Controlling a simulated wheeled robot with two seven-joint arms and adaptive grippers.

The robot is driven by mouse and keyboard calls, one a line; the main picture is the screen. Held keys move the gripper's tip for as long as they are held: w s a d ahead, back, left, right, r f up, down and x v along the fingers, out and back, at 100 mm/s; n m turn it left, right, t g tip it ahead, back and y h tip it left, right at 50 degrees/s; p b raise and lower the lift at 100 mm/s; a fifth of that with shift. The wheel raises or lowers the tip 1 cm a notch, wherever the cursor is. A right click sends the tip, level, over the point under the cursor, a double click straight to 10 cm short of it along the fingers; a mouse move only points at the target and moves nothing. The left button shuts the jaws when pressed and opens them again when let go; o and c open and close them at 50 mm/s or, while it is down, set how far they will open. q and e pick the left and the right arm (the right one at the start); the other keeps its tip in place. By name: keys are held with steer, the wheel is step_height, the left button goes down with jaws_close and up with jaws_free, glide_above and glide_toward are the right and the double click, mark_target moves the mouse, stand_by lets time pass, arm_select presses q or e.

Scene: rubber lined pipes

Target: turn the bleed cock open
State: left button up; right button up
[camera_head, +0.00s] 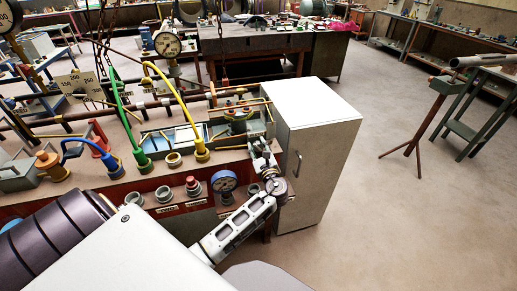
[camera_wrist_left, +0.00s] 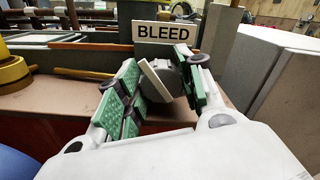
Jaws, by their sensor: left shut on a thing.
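The bleed cock (camera_wrist_left: 172,76) stands in front of a white BLEED sign (camera_wrist_left: 184,32) in the left wrist view. It has a grey round body and a flat pale lever (camera_wrist_left: 155,80), which slants from upper left to lower right. My left gripper (camera_wrist_left: 163,88) has its green-padded fingers on both sides of the cock and is shut on it. In the head view my left gripper (camera_head: 264,160) is at the right end of the bench, and its fingers largely hide the cock. My right gripper is not in view.
A white cabinet (camera_head: 316,145) stands close to the right of my gripper. Yellow (camera_head: 186,110) and green (camera_head: 118,105) hoses rise behind. Open floor lies right of the cabinet.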

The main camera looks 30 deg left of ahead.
arm_select(q)
steer(key=o, duration=1)
steer(key=v, duration=0.7)
steer(key=shift+s+d, duration=0.15)
steer(key=shift+d, duration=0.05)
